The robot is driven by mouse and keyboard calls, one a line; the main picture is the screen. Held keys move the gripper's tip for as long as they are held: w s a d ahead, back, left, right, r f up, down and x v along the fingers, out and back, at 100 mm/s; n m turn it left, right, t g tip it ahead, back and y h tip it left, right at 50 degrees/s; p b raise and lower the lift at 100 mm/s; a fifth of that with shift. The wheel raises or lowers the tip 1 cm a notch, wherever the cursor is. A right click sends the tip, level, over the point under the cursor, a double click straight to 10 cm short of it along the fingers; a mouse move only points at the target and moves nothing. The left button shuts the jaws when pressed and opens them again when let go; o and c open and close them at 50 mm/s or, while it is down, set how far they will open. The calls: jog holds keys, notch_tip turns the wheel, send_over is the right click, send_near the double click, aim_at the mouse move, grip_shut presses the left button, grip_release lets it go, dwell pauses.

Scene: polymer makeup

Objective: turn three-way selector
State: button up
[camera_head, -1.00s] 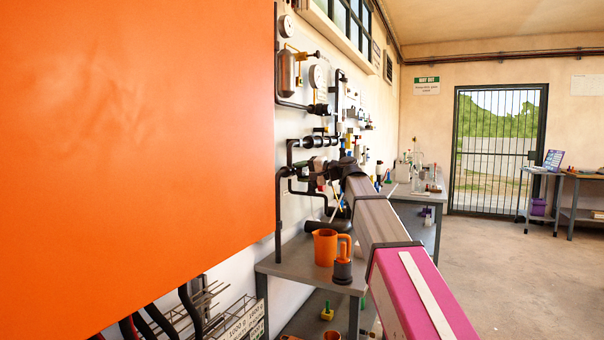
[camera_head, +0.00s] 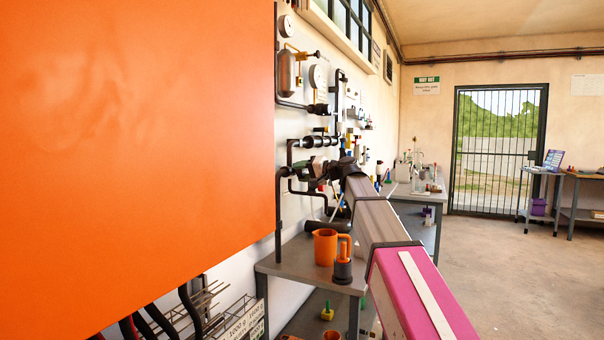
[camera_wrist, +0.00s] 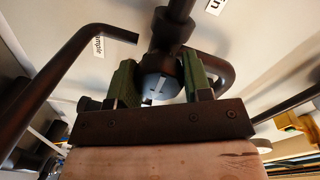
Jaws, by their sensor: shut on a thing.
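The three-way selector (camera_wrist: 158,88) shows in the wrist view as a rounded grey-blue part with a white mark, on dark pipework fixed to the wall. My gripper (camera_wrist: 162,76) has its two green fingers on either side of it and is shut on it. The fingers and the gripper's dark bar hide part of the selector. In the head view my gripper (camera_head: 312,168) is at the pipework on the left wall, at the far end of my arm. The selector itself cannot be made out there.
Dark pipes (camera_wrist: 50,80) run close beside my gripper. Below my arm, a grey bench (camera_head: 290,262) carries an orange jug (camera_head: 325,247) and a dark container (camera_head: 342,271). A large orange panel (camera_head: 130,150) blocks the head view's left side. The floor at right is clear.

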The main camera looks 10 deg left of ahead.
jog(key=o, duration=0.9)
jog(key=shift+d, duration=0.1)
jog(key=v, duration=1)
jog(key=shift+s+d, duration=0.2)
jog(key=shift+d, duration=0.15)
